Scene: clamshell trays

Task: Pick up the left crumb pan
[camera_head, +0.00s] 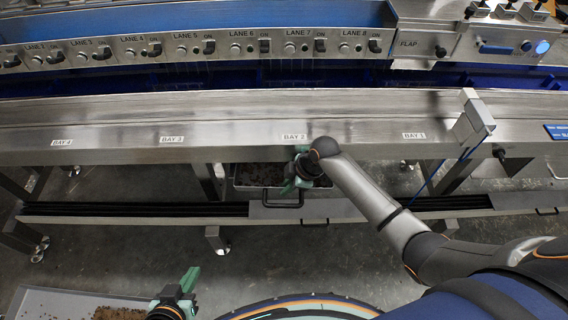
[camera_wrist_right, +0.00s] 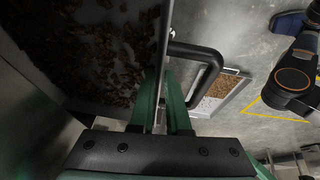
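A crumb pan (camera_head: 245,185) with dark crumbs in it sits under the bench below the BAY 2 label. Its black handle (camera_wrist_right: 208,66) is on its front wall. My right gripper (camera_head: 300,178) is at the right part of this pan. In the right wrist view its green fingers (camera_wrist_right: 165,88) lie on both sides of the pan's thin wall and look closed on it, beside the handle. My left gripper (camera_head: 190,290) is low in the head view, away from this pan; whether its fingers are open is unclear.
A light tray (camera_head: 55,302) with brown crumbs lies at the lower left. A low rail (camera_head: 130,212) with a grey plate and black handles (camera_head: 547,211) runs in front of the bench legs. The steel bench (camera_head: 230,135) overhangs the pan.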

